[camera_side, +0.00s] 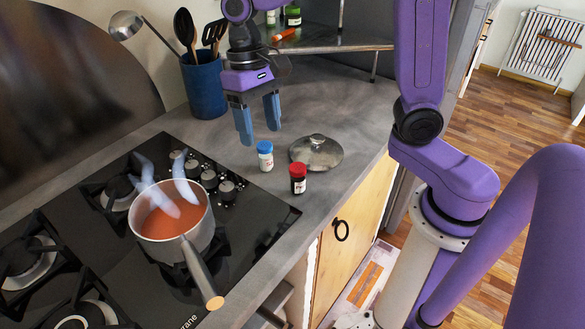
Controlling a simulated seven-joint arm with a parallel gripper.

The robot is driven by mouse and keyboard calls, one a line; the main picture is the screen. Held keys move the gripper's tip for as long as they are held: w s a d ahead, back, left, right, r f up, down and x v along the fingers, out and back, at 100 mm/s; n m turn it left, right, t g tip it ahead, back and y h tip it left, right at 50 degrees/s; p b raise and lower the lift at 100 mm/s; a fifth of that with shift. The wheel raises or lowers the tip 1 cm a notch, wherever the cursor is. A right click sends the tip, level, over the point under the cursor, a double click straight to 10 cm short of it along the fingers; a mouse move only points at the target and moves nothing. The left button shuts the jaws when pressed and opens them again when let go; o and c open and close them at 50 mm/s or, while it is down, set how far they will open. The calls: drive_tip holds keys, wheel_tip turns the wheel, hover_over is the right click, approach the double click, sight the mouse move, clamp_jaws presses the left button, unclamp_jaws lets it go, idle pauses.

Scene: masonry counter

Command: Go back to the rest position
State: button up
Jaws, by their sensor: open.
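My gripper (258,119) has blue fingers pointing down and spread apart, with nothing between them. It hangs above the counter (350,110), near a blue-capped jar (265,156) that stands upright. A dark jar with a red cap (298,179) stands upright in front of it.
A blue utensil holder (204,86) with a ladle and dark utensils stands behind, left of my gripper. A raised shelf (335,47) at the back carries a carrot (284,34) and bottles. The black hob (110,225) fills the left. The counter right of the lid is clear.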

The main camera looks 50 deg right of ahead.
drive_tip(key=s+d+f+n, duration=0.1)
drive_tip(key=s+d+n, duration=0.1)
drive_tip(key=s+n, duration=0.2)
drive_tip(key=s+d+f+n+t, duration=0.1)
drive_tip(key=s+d+n, duration=0.2)
drive_tip(key=s, duration=0.5)
drive_tip(key=s+d+f+n+t, duration=0.1)
drive_tip(key=s+d+f+n, duration=0.1)
drive_tip(key=s+n, duration=0.4)
drive_tip(key=shift+s+d+h, duration=0.3)
drive_tip(key=shift+s+d, duration=0.2)
drive_tip(key=shift+d, duration=0.25)
